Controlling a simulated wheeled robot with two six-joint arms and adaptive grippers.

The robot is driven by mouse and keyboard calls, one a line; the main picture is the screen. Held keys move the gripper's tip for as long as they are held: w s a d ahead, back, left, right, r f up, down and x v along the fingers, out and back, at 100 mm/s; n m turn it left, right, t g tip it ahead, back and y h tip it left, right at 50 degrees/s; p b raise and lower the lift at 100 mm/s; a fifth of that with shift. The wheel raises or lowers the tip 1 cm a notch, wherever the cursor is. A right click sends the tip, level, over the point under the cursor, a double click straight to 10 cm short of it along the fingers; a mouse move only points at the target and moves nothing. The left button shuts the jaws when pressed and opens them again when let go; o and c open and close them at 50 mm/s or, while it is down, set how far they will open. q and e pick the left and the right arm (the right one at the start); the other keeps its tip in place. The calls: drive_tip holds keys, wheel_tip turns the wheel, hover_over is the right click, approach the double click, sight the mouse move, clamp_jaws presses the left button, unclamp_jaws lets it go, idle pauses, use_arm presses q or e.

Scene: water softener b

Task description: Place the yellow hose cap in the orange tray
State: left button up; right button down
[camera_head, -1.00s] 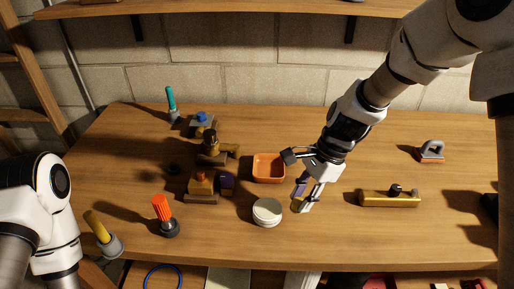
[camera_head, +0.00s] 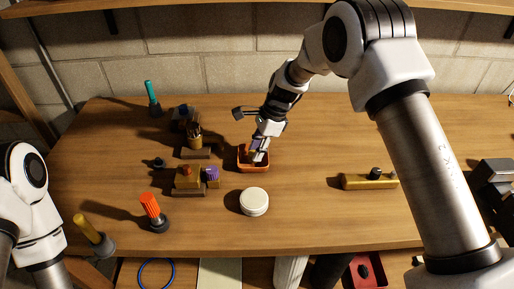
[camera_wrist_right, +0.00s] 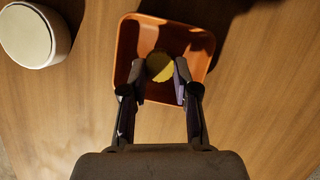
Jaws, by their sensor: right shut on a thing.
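The orange tray (camera_head: 254,168) sits on the workbench near its middle, and its rim and floor show in the wrist view (camera_wrist_right: 127,45). My right gripper (camera_head: 257,156) reaches down at the tray from above. In the wrist view, the fingertips of this gripper (camera_wrist_right: 161,72) are closed on the round yellow hose cap (camera_wrist_right: 159,65). The cap is over the tray's inside, within the rim outline. I cannot tell whether it touches the tray floor. My left arm shows at the left edge, but its gripper is out of the picture.
A white round lid (camera_head: 254,202) stands just in front of the tray. A block with a purple knob (camera_head: 211,174) is close on its left. An orange-topped brush (camera_head: 151,206) stands front left, and a brass bar (camera_head: 369,181) lies right. The bench between tray and bar is clear.

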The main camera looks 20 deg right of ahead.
drive_tip(key=shift+w+f, duration=0.15)
drive_tip(key=shift+f, duration=0.3)
drive_tip(key=c, duration=0.9)
unclamp_jaws()
drive_tip(key=shift+f, duration=0.1)
drive_tip(key=b+v, duration=0.1)
drive_tip(key=v, duration=1.1)
